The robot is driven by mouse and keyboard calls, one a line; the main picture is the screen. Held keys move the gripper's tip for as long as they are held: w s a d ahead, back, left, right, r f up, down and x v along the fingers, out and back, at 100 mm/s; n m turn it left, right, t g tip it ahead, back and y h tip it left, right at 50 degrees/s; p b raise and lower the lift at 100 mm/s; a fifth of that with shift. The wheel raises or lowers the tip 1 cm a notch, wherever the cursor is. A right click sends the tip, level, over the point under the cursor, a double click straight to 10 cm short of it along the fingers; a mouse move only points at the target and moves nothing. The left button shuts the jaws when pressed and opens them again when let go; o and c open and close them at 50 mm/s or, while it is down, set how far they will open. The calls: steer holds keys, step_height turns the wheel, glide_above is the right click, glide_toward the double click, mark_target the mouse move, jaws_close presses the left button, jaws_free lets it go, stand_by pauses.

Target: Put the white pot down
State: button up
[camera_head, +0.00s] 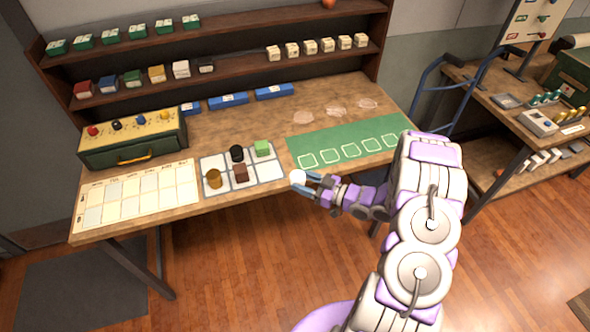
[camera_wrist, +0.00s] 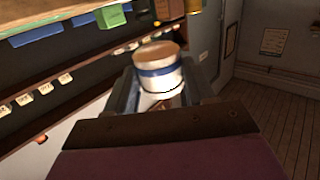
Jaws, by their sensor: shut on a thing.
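The white pot (camera_head: 298,177) is in my gripper (camera_head: 309,179) at the front edge of the table, right of the grid board. In the wrist view the white pot (camera_wrist: 158,72) shows a tan top and a blue band, and it sits between the two fingers of my gripper (camera_wrist: 160,88). The gripper is shut on it. In the head view the pot is a small pale shape at the fingertips. I cannot tell whether its base touches anything.
A white grid board (camera_head: 210,163) holds a gold, a black, a brown and a green piece. A green mat (camera_head: 330,142) with several outlined squares lies right of it. A paper chart (camera_head: 109,216) and a drawer box (camera_head: 134,141) are at left. Shelves (camera_head: 220,61) stand behind.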

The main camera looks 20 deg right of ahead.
steer(key=shift+s+d, duration=0.1)
steer(key=shift+s, duration=0.15)
steer(key=w+r+m+t+h, duration=0.45)
steer(key=w+r, duration=0.75)
steer(key=w, duration=0.3)
steer(key=w+a+r+m+h, duration=0.15)
steer(key=a+r+h, duration=0.25)
steer(key=r, duration=0.5)
steer(key=w+a+r+m+h, duration=0.1)
steer(key=a+r+m+h, duration=0.3)
steer(key=r, duration=0.6)
steer(key=s+f, duration=0.4)
steer(key=f, duration=0.4)
steer(key=s+f+n, duration=0.1)
steer(key=s+f, duration=0.2)
steer(key=f, duration=0.5)
steer(key=shift+s+a, duration=0.35)
steer(key=shift+a, duration=0.05)
steer(key=shift+t, duration=0.25)
